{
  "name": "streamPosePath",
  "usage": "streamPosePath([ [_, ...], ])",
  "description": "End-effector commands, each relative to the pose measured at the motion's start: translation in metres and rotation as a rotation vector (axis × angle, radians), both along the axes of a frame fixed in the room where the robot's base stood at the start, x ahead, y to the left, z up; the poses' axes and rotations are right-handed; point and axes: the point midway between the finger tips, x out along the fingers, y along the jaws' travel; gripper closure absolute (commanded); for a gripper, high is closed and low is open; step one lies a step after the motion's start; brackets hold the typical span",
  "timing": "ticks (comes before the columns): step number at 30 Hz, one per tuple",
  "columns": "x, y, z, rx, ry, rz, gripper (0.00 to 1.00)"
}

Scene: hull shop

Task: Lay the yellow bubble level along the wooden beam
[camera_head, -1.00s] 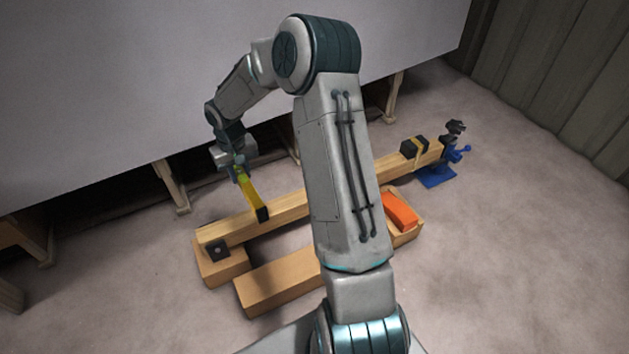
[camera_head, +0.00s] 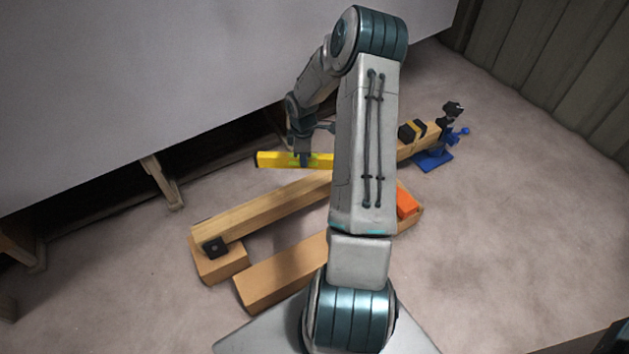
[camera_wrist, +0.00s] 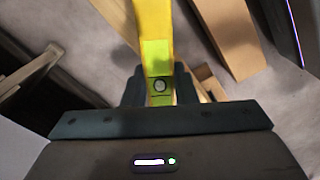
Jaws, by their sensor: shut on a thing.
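The yellow bubble level (camera_head: 275,160) is held in my gripper (camera_head: 305,160) near its middle, in the head view. It lies roughly level across the picture, behind the wooden beam (camera_head: 255,208) and apart from it in the picture; its exact height cannot be told. Its right end is hidden by my arm. In the wrist view the level (camera_wrist: 155,25) runs up from between the fingers, with a round bubble vial on a lime-green part. The beam slants from lower left to upper right, and my arm covers its middle.
A wooden block (camera_head: 220,264) supports the beam's left end, beside a black square piece (camera_head: 214,247). Another timber (camera_head: 280,272) lies in front. An orange item (camera_head: 406,203) sits in a wooden tray (camera_head: 411,221). A blue vise (camera_head: 433,160) stands at the beam's right end.

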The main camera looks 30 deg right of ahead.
Motion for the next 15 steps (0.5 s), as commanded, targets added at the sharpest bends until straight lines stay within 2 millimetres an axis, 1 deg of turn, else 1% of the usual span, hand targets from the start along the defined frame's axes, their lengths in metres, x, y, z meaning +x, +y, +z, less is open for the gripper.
streamPosePath([
  [1, -0.009, -0.015, -0.008, 0.002, 0.003, 0.059, 1.00],
  [6, -0.036, -0.057, -0.029, 0.002, 0.003, 0.290, 1.00],
  [9, -0.050, -0.074, -0.039, 0.003, 0.002, 0.401, 1.00],
  [12, -0.061, -0.087, -0.046, 0.002, 0.002, 0.483, 1.00],
  [15, -0.067, -0.094, -0.051, 0.002, 0.002, 0.536, 1.00],
])
